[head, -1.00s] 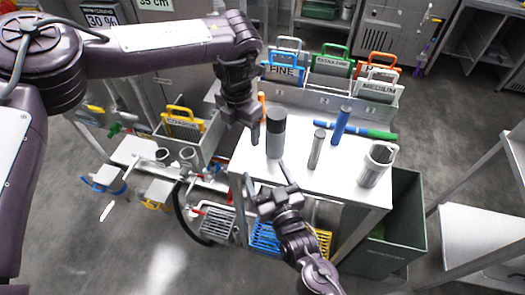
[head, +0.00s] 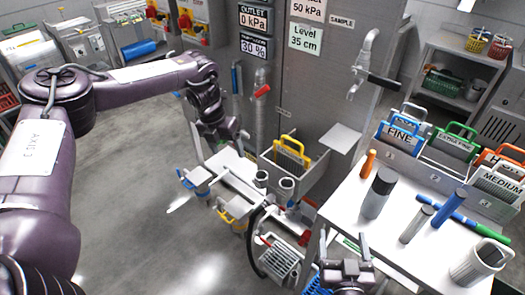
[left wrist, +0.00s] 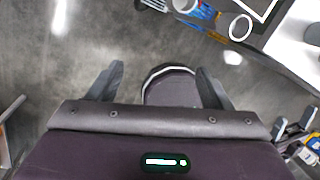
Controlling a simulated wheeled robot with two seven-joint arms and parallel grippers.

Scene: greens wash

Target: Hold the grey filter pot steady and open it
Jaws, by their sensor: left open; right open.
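A grey cylinder with a darker top (head: 378,193), which looks like the grey filter pot, stands upright on the white table (head: 350,215). My left gripper (head: 222,150) is left of the table, well apart from the pot, over the floor and low benches. In the left wrist view its two fingers (left wrist: 158,85) are spread with nothing between them. My right gripper (head: 345,245) is at the near edge of the table, below and left of the pot. Its fingers are apart and empty, not touching the pot. No hand holds the pot.
Near the pot stand an orange-topped item (head: 368,163), a slim grey cylinder (head: 416,224), a blue cylinder (head: 449,209) and a grey mug-like vessel (head: 482,262). Labelled racks (head: 405,135) line the back. A bin with a yellow-handled screen (head: 290,150) stands left of the table.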

